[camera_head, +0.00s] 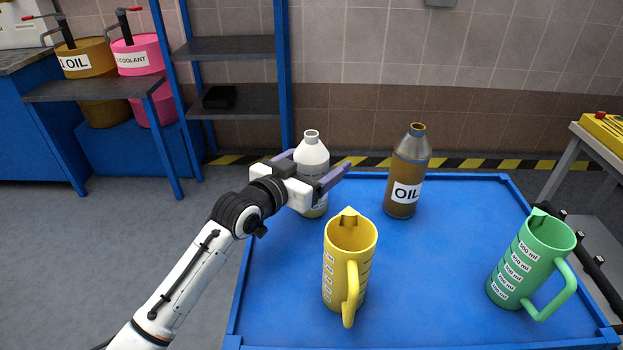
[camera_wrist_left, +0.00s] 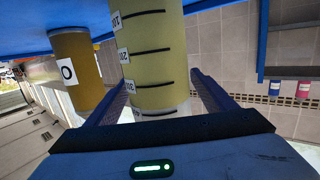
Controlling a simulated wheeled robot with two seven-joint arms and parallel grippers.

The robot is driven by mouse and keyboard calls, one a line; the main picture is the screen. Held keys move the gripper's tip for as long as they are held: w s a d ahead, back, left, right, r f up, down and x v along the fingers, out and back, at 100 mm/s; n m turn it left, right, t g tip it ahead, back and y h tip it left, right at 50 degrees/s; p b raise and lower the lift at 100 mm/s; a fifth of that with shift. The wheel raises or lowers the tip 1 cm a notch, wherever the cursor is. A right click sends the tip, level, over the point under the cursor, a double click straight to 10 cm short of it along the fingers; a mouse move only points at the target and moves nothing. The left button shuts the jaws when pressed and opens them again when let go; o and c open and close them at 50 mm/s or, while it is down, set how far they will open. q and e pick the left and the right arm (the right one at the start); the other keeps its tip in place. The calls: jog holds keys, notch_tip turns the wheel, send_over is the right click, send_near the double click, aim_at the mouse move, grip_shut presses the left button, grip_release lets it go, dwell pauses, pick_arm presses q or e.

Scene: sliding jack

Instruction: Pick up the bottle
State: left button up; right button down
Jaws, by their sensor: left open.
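A pale bottle (camera_head: 311,160) with a short neck, dark scale marks and a yellowish lower part stands upright at the left back of the blue table. My left gripper (camera_head: 318,163) is open around the bottle's body, one finger on each side. In the upside-down left wrist view the bottle (camera_wrist_left: 155,55) shows between the two spread fingers of the left gripper (camera_wrist_left: 160,88); whether either finger touches it I cannot tell. A brown bottle (camera_head: 408,168) labelled OIL stands upright to the right, and also shows in the wrist view (camera_wrist_left: 75,70). My right gripper is out of view.
A yellow measuring jug (camera_head: 348,255) stands in front of the pale bottle, and a green jug (camera_head: 530,260) at the right. The blue table (camera_head: 440,285) has a raised rim; its middle is clear. Blue shelving (camera_head: 235,47) and oil and coolant drums (camera_head: 137,55) stand behind.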

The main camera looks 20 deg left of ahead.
pick_arm(q)
jog(key=shift+w+d, duration=0.2)
jog(key=shift+w, duration=0.3)
jog(key=c, duration=1.4)
jog(key=shift+c, duration=0.6)
notch_tip(320, 180, up, 10)
jog(key=p, duration=0.1)
